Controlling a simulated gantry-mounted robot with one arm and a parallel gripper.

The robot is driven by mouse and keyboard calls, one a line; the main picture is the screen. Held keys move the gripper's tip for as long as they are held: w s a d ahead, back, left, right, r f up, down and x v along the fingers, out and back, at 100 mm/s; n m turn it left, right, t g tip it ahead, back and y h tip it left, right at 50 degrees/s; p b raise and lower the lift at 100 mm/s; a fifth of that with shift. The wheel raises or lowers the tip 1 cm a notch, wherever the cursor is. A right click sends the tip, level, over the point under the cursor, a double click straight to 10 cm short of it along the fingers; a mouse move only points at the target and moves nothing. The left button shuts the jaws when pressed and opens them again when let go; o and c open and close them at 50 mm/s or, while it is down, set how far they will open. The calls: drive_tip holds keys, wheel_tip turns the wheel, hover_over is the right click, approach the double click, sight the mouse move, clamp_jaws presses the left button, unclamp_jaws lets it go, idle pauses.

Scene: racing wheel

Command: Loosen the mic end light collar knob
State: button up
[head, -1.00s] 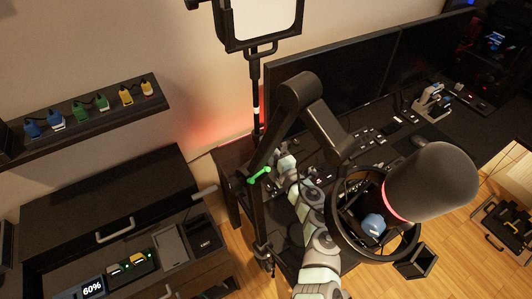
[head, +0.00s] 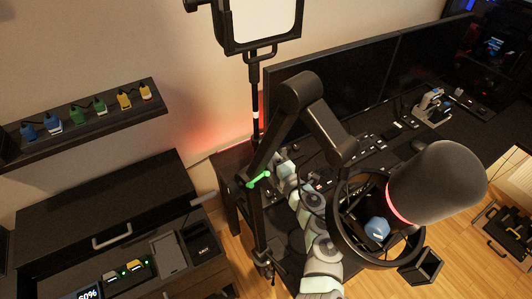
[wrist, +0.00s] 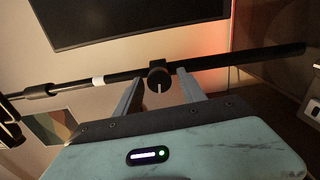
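The collar knob (wrist: 159,79) is round and black with a pale line on its face, seen in the wrist view on a dark pole (wrist: 222,60). My gripper (wrist: 160,74) is open, its two pale fingers on either side of the knob with gaps showing. I cannot tell whether the fingertips are level with the knob in depth. In the head view the light stand pole (head: 255,97) with a white band rises behind the desk. My gripper (head: 283,163) is near its lower part, partly hidden by the mic boom; the knob cannot be made out there.
The black mic boom arm (head: 297,92) and large microphone (head: 438,182) stand in front of my arm. A green clamp lever (head: 259,179) is close to my gripper. Monitors (head: 340,80) stand at the back, and a dark cabinet (head: 95,215) is at left.

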drive_tip(key=shift+o, duration=0.4)
drive_tip(key=v, duration=1)
drive_tip(key=shift+s, duration=0.35)
drive_tip(key=shift+d, duration=0.25)
